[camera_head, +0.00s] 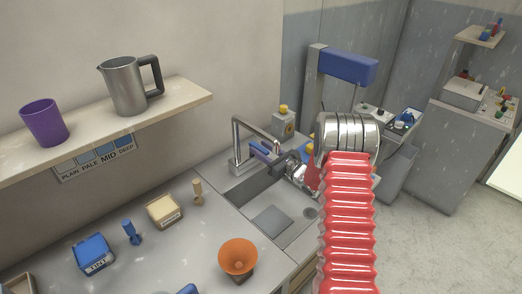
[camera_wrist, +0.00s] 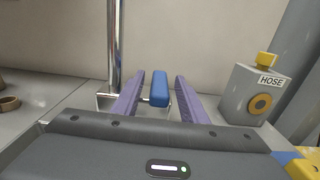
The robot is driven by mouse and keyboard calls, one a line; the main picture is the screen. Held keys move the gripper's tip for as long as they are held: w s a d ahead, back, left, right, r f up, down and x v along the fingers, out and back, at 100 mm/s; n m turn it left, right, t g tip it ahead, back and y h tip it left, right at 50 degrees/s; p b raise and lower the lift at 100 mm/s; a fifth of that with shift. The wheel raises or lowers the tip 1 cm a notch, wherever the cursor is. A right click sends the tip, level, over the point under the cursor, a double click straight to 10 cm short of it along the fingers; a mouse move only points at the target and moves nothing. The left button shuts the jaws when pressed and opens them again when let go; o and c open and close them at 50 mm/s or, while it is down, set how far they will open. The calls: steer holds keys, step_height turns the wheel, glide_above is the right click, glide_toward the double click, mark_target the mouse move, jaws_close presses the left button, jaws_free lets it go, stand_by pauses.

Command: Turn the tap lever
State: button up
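The chrome tap (camera_head: 236,138) stands at the back edge of the sink (camera_head: 255,195). Its upright pipe (camera_wrist: 116,45) rises left of my fingers in the wrist view. The blue tap lever (camera_wrist: 160,88) lies between my two purple fingers. My gripper (camera_wrist: 160,76) is open around the lever, with a gap showing on each side, wider on the right. In the head view, my gripper (camera_head: 266,150) is at the tap, above the sink's back edge; there the fingers and lever overlap and I cannot separate them clearly.
A grey box marked HOSE (camera_wrist: 255,92) with a yellow top stands right of my fingers. A shelf (camera_head: 190,100) holds a metal jug (camera_head: 124,88) and a purple cup (camera_head: 44,122).

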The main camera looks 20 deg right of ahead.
jaws_close()
stand_by(0.5)
steer(key=shift+a, duration=0.2)
